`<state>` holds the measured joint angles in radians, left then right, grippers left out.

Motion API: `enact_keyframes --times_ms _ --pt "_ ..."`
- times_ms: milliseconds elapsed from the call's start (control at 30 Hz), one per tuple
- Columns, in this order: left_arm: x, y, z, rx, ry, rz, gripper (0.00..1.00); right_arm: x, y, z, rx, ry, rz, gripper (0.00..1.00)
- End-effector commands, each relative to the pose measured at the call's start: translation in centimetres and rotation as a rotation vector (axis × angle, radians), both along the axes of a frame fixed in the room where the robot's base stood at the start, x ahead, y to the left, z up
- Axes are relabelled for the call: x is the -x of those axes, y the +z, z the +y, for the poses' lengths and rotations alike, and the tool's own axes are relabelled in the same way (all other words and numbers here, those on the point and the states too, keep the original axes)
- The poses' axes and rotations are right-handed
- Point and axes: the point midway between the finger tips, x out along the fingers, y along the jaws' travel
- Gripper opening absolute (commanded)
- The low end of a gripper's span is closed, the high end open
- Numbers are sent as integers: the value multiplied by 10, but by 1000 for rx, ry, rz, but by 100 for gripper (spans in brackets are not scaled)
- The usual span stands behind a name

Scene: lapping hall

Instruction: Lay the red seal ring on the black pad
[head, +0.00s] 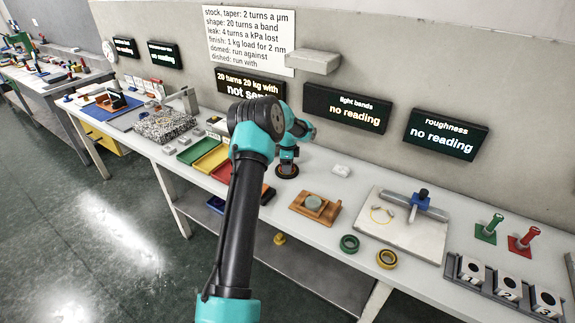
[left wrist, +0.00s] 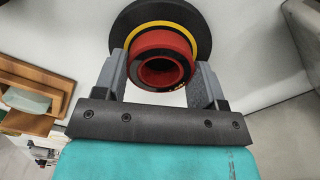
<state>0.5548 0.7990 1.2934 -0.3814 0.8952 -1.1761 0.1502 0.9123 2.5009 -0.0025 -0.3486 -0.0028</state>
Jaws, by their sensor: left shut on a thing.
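The red seal ring (left wrist: 160,45) is between the two fingers of my left gripper (left wrist: 160,85), which is shut on it. In the left wrist view the round black pad (left wrist: 205,14) lies behind the ring, with a yellow band showing around the ring. In the head view my left gripper (head: 287,158) points down over the black pad (head: 287,174) on the white bench, and the red ring is hidden there. I cannot tell whether the ring touches the pad. My right gripper is not in view.
A wooden block with a pale green disc (head: 314,203) stands right of the pad. A green ring (head: 349,244) and a yellow ring (head: 387,259) lie near the bench's front edge. Coloured trays (head: 211,159) are to the left; a grey plate (head: 408,234) is to the right.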

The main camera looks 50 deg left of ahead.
Motion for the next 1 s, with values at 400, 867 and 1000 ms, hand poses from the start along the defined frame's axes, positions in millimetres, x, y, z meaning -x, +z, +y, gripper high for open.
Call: enact_keyframes --times_ms 400,867,1000 --pt "0 -3 0 0 0 0 76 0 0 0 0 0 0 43" --pt "0 -1 0 0 0 0 90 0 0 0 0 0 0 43" --pt "0 9 0 -1 0 -1 90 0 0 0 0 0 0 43"
